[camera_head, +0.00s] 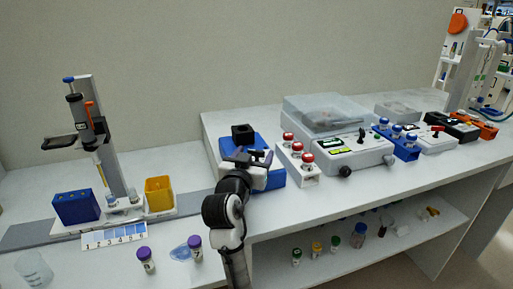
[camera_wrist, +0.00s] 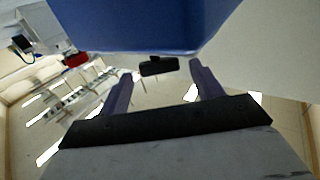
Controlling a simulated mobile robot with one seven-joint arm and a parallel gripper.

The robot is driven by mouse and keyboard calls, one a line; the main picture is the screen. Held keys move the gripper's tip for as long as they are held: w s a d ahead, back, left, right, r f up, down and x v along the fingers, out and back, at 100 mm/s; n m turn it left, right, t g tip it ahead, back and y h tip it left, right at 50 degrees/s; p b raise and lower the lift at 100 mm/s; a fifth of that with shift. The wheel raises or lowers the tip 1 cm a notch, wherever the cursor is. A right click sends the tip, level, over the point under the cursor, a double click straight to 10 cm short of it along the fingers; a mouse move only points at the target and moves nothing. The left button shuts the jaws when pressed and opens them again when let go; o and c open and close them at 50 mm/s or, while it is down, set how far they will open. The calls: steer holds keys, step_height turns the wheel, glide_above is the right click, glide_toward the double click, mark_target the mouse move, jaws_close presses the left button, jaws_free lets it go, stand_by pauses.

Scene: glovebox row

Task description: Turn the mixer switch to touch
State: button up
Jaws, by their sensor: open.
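The mixer is a blue and white box with a black cup head (camera_head: 243,134) on top; its blue body (camera_head: 268,158) shows behind my gripper. My gripper (camera_head: 254,156) is at the mixer's front, its jaws open. In the wrist view the mixer's blue underside or face (camera_wrist: 135,22) fills the top. A small black block, probably the rocker switch (camera_wrist: 158,66), shows between the two open fingers, near the tips of my gripper (camera_wrist: 162,66). I cannot tell whether a finger touches it. The switch's position and markings cannot be read; in the head view my gripper hides that side.
Right of the mixer stands a white rack with red-capped vials (camera_head: 302,160), then a control box (camera_head: 345,153) and a blue rack (camera_head: 398,138). Left are a pipette stand (camera_head: 90,130), a yellow box (camera_head: 159,193) and purple-capped vials (camera_head: 146,259). A lower shelf holds small bottles.

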steer(key=shift+x, duration=1.35)
steer(key=shift+c, duration=0.4)
steer(key=c, duration=0.9)
steer(key=shift+a+f+m+g+h+b, duration=0.15)
steer(key=shift+m+g+h+b, duration=0.75)
steer(key=shift+m+h, duration=0.95)
steer(key=shift+m+g+h+b, duration=0.55)
steer(key=shift+m+g+h, duration=0.6)
steer(key=shift+h, duration=0.8)
steer(key=o, duration=1)
steer(key=shift+d, duration=0.2)
